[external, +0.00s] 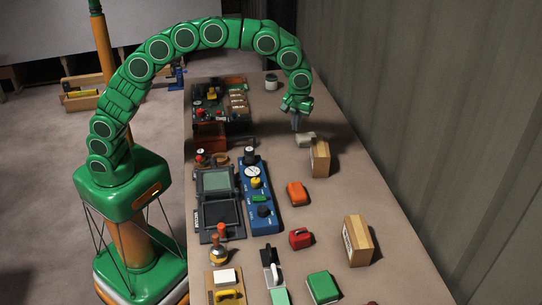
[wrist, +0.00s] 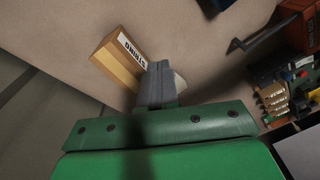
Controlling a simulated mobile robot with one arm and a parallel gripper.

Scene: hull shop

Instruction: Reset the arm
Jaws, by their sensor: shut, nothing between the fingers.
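My gripper (external: 296,122) is at the end of my green arm, which arches over the table (external: 345,210) toward its far part. In the wrist view my gripper (wrist: 159,66) shows as two grey fingers pressed together, with nothing between them. A wooden block with a white lettered label (external: 320,158) stands just in front of the fingers in the external view. In the wrist view the block (wrist: 118,58) lies left of the fingertips. A small pale object (external: 305,139) sits beside the block, partly hidden behind the fingers in the wrist view.
A crowded electronics board (external: 220,105) lies at the far left of the table. A blue panel with knobs (external: 258,195) and a grey screened device (external: 217,190) are nearer. A second wooden block (external: 358,240) stands front right. A corrugated wall (external: 430,120) borders the right side.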

